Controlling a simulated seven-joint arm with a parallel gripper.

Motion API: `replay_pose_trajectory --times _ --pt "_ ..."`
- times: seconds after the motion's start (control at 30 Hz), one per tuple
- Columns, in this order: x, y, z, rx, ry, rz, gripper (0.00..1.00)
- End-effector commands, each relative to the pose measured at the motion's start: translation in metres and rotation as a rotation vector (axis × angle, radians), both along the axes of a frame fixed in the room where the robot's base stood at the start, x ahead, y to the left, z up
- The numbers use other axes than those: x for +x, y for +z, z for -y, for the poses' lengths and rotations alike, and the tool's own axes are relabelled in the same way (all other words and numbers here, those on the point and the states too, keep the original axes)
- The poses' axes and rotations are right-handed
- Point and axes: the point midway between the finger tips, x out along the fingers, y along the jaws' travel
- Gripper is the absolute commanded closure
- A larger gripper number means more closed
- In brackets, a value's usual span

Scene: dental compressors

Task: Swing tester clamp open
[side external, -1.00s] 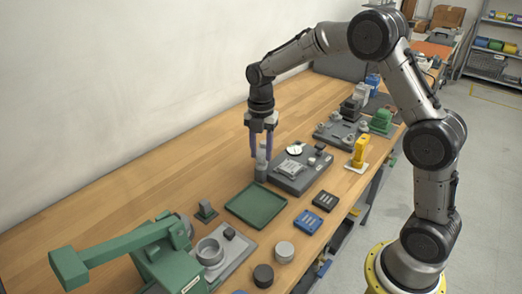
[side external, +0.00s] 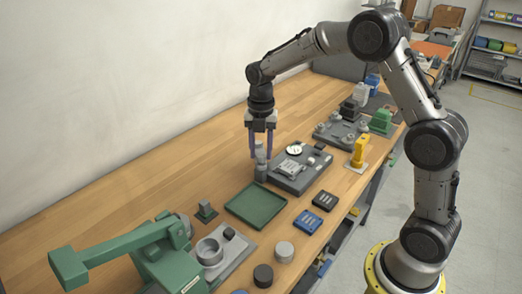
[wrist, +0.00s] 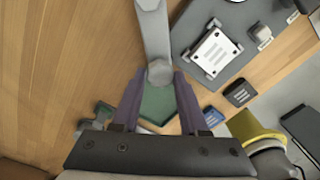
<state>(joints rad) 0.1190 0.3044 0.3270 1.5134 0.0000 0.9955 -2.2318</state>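The tester is a dark grey plate (side external: 300,177) with a white dial (side external: 294,150) and a light ribbed block (side external: 292,167); the plate also shows in the wrist view (wrist: 187,27). A grey clamp lever (side external: 261,165) shows as an upright post at the plate's left corner. In the wrist view the lever (wrist: 154,35) runs down from the top edge to a rounded end between my fingers. My gripper (side external: 260,153) points down over it, one purple finger on each side. The fingers (wrist: 159,90) look apart, with small gaps beside the lever end. Contact cannot be told.
A green tray (side external: 256,205) lies in front of the tester. Blue and black blocks (side external: 325,200) and a yellow part (side external: 360,151) are to the right. A green press (side external: 130,250) stands at the lower left.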

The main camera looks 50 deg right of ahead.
Motion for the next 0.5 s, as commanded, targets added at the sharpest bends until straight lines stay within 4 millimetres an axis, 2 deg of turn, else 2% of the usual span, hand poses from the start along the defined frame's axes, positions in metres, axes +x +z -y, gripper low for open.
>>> replay_pose_trajectory --times 0.03,0.13,0.5 --pt "0.0008 0.0017 -0.0002 -0.001 0.001 0.004 0.47" --pt "0.0005 0.0008 -0.0002 -0.001 -0.001 0.003 0.29" --pt "0.0004 0.0036 0.0001 0.000 -0.003 0.001 0.29"
